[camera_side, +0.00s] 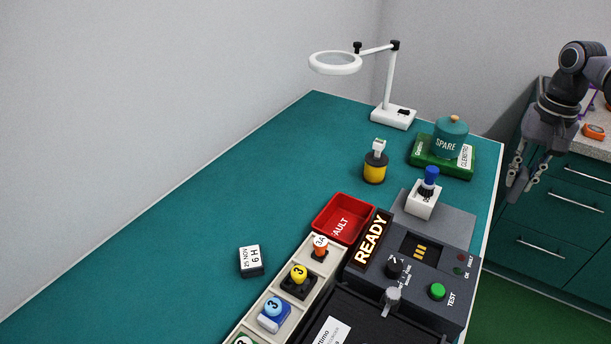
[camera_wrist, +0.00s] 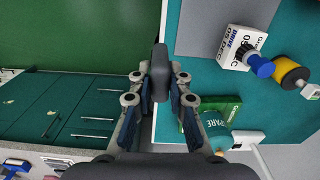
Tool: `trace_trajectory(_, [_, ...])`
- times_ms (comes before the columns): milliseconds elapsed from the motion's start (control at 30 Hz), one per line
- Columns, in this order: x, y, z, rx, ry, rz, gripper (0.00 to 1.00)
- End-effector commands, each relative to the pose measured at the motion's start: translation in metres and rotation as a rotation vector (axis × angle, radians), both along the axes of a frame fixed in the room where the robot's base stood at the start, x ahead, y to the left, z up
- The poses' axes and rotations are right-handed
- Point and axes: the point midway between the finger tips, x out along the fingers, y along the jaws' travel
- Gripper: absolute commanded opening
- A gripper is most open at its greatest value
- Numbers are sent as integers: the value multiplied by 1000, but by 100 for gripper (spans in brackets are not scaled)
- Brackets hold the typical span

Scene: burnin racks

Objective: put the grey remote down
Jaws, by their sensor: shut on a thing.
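The grey remote (camera_wrist: 160,73) shows in the wrist view as a narrow dark grey bar, seen nearly end-on. My gripper (camera_wrist: 159,88) is shut on it, with a finger against each side. In the side view my gripper (camera_side: 524,178) hangs at the right, fingers pointing down, beyond the right edge of the teal bench (camera_side: 190,215). The remote cannot be made out clearly between the fingers there. In the wrist view the remote appears in front of the bench edge and the green floor.
Near that edge stand a green book (camera_side: 425,170) with a teal SPARE jar (camera_side: 451,140), a white blue-capped block (camera_side: 423,198) and a yellow-black pot (camera_side: 375,168). A READY tester (camera_side: 415,270), red tray (camera_side: 345,218) and magnifier lamp (camera_side: 392,115) are also there. The bench's left-middle is clear.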

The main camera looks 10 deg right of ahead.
Motion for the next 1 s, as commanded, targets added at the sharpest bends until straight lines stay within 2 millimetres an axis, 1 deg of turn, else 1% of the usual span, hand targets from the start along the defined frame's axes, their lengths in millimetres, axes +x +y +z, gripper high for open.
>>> trace_trajectory(67, [-4,-2,0,0,0,-43,0])
trace_trajectory(167, [-2,7,-5,1,-1,-61,0])
trace_trajectory(500, [24,68,-45,0,0,-57,0])
trace_trajectory(600, [30,84,-55,0,0,-58,0])
trace_trajectory(700, [35,95,-63,0,0,-59,0])
trace_trajectory(867, [39,103,-69,0,0,-60,0])
trace_trajectory(1000, [39,103,-84,0,0,-61,0])
